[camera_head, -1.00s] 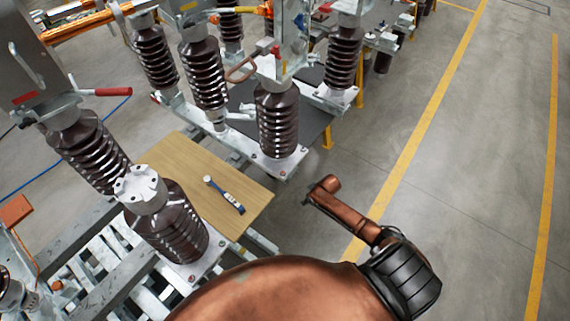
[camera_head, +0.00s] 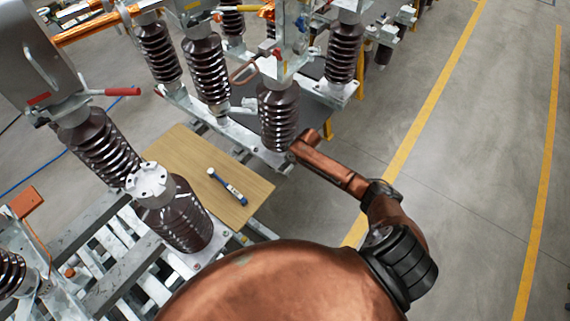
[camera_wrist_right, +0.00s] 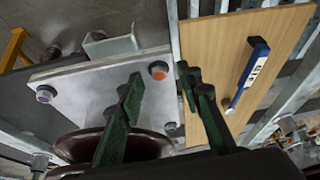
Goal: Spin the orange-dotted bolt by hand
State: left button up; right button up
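The orange-dotted bolt (camera_wrist_right: 158,70) stands at a corner of a grey metal plate (camera_wrist_right: 95,88) in the right wrist view. My right gripper (camera_wrist_right: 159,74) is open, its two dark green fingers apart, with the bolt showing between the fingertips. I cannot tell how far beyond the tips the bolt lies; nothing is held. In the head view my right arm's copper forearm (camera_head: 335,173) reaches the front insulator (camera_head: 279,112) and its base plate (camera_head: 262,154); the fingers are not clearly visible there. My left gripper is in neither view.
A second bolt with a purple-blue dot (camera_wrist_right: 45,94) sits at another corner of the plate. A wooden board (camera_head: 178,160) beside it carries a blue-and-white tool (camera_head: 228,186). Ribbed brown insulators (camera_head: 206,70) stand close by. Open floor (camera_head: 470,160) lies to the right.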

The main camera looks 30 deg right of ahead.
jog(key=shift+f, duration=0.2)
grip_shut()
dwell(0.3)
